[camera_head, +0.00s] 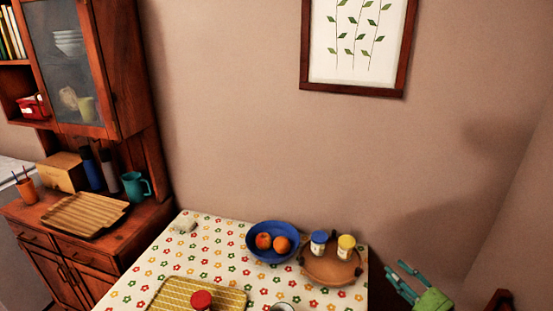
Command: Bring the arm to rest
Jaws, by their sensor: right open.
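My right gripper (393,269) shows at the lower right in the head view, teal fingers on a green body. Its fingers point up and left, spread apart, with nothing between them. It is to the right of the table's right edge, apart from the things on the table. The lower part of this arm is cut off by the bottom edge of the picture. My left gripper is not in view.
A table with a flowered cloth (205,255) holds a blue bowl (257,256) with oranges, a round wooden tray (330,270) with two jars, and a yellow patterned mat (175,292). A wooden cabinet (125,80) stands left. A framed picture (353,88) hangs on the wall.

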